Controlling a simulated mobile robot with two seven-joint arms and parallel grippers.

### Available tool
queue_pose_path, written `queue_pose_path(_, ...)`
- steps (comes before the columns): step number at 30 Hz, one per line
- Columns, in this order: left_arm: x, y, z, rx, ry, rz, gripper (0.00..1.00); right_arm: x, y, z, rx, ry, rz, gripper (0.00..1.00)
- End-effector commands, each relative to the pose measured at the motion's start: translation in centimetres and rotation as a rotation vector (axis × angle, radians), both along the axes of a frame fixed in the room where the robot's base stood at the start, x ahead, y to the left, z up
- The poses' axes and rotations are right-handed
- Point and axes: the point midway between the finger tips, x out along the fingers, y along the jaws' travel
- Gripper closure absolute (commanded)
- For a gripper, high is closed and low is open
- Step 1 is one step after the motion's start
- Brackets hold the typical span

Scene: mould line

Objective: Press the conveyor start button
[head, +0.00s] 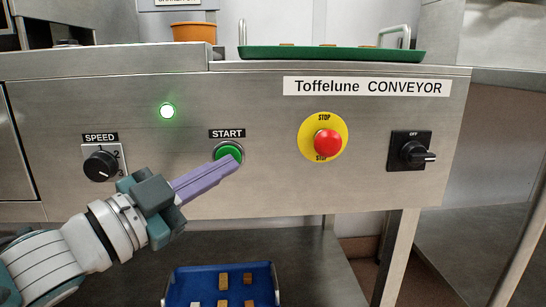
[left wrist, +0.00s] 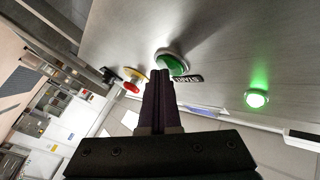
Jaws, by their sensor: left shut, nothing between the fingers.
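The green start button (head: 229,152) sits on the steel panel under a START label. My left gripper (head: 230,163) is shut and empty, its purple fingertips at the lower edge of the button in the head view. In the left wrist view the green button (left wrist: 173,64) lies just beyond the shut fingertips (left wrist: 160,72). I cannot tell whether the tips touch the button. A green lamp (head: 167,111) glows at the upper left of the button. My right gripper is not in view.
On the same panel are a black speed knob (head: 100,166), a red stop button (head: 327,143) on a yellow plate and a black rotary switch (head: 412,152). A green tray (head: 330,54) lies on top. A blue tray (head: 190,290) with several pieces stands below.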

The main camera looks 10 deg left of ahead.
Motion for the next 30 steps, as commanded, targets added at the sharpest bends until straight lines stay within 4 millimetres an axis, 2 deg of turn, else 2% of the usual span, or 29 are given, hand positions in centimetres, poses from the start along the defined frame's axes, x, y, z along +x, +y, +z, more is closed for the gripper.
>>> queue_pose_path(9, -1.4, -0.4, 0.2, -0.001, 0.001, 0.001, 1.0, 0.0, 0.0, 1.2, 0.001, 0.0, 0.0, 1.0)
queue_pose_path(20, -1.7, -0.5, 0.2, -0.002, 0.001, 0.0, 1.0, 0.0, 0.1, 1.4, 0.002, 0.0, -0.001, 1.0)
queue_pose_path(30, -4.9, -1.4, 0.3, -0.003, 0.002, -0.001, 1.0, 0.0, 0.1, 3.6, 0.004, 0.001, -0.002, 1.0)
